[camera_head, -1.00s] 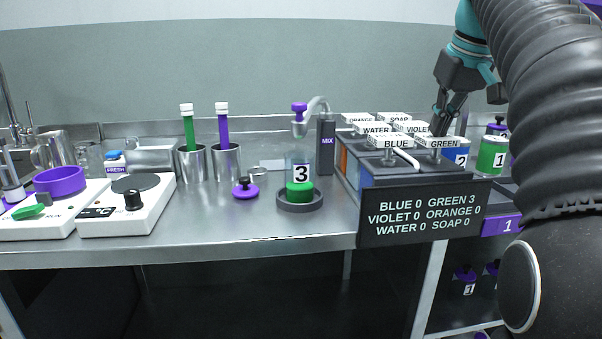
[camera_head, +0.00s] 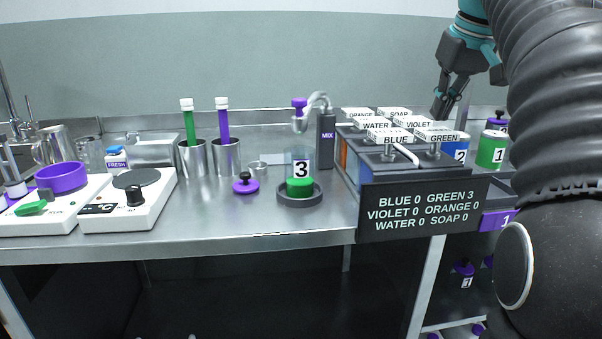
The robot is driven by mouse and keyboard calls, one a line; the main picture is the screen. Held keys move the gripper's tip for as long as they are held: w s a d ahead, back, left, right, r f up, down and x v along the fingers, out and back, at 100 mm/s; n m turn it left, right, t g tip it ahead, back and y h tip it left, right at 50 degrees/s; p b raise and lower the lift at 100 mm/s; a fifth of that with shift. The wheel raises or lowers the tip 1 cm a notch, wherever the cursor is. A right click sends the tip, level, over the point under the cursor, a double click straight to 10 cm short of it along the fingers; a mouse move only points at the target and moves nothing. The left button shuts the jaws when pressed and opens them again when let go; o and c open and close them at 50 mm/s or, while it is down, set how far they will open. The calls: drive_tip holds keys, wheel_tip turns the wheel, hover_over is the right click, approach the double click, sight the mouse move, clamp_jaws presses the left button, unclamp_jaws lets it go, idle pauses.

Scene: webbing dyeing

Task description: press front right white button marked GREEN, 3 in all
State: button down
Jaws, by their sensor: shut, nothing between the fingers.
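The white button marked GREEN (camera_head: 443,136) is at the front right of the dispenser's button group. The front board (camera_head: 420,210) reads GREEN 3, and BLUE, VIOLET, ORANGE, WATER and SOAP all 0. My gripper (camera_head: 437,115) is shut and empty. It points down above and behind the GREEN button in the picture, and looks apart from it.
The BLUE button (camera_head: 390,136) is left of GREEN, with VIOLET (camera_head: 418,124) behind. Jars marked 2 (camera_head: 461,150) and 1 (camera_head: 492,152) stand to the right.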

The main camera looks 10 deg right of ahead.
wheel_tip(320, 180, up, 6)
drive_tip(key=shift+f, duration=0.1)
idle(0.5)
